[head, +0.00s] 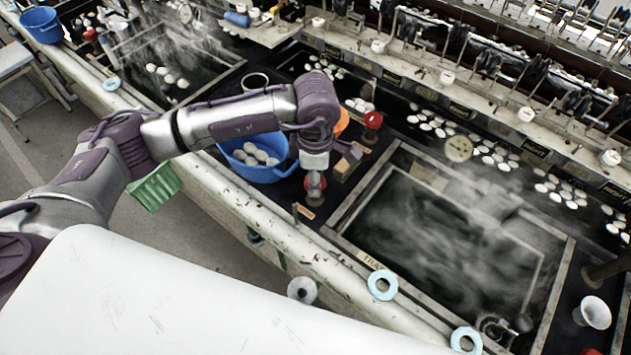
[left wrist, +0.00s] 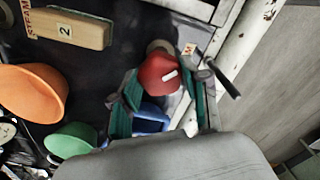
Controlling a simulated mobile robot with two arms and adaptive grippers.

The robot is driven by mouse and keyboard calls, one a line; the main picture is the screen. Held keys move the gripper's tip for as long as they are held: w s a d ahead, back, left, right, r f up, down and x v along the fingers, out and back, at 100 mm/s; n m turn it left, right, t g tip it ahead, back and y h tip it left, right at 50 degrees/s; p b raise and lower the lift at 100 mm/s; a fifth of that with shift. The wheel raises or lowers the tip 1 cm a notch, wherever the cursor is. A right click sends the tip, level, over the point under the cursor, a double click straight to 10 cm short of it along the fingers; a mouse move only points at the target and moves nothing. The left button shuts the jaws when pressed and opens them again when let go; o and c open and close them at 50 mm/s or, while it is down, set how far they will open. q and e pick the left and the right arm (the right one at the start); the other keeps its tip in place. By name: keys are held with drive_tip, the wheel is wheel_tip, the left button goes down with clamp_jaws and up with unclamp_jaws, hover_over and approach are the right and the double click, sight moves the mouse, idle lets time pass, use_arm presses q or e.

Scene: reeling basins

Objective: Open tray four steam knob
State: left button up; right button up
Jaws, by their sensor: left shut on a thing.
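My left gripper (head: 315,178) reaches down to the front ledge, just left of the steaming basin whose frame (head: 345,243) carries a label reading "TRA…". It is shut on a red knob (left wrist: 158,74) with a white mark. In the left wrist view the knob sits between the two dark green fingers of the gripper (left wrist: 168,88). In the head view the gripper hides most of the knob. My right gripper is not in view.
A blue basin (head: 262,172) with white cocoons stands close left of the gripper. A second red knob (head: 373,120) is behind it. In the left wrist view are an orange bowl (left wrist: 30,92), a green bowl (left wrist: 70,140) and a wooden block (left wrist: 68,28) marked "2".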

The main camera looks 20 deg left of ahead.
use_arm(q)
drive_tip(key=n+b, duration=0.3)
drive_tip(key=n, duration=0.1)
drive_tip(key=shift+f+n, duration=0.15)
drive_tip(key=shift+n, duration=0.15)
drive_tip(key=shift+w+n+b, duration=0.1)
drive_tip(key=shift+n+b, duration=0.65)
drive_tip(key=shift+n, duration=0.75)
drive_tip(key=shift+r, duration=0.2)
drive_tip(key=o, duration=1.1)
drive_tip(key=shift+o, duration=0.2)
drive_tip(key=shift+r, duration=0.1)
wheel_tip(320, 180, up, 12)
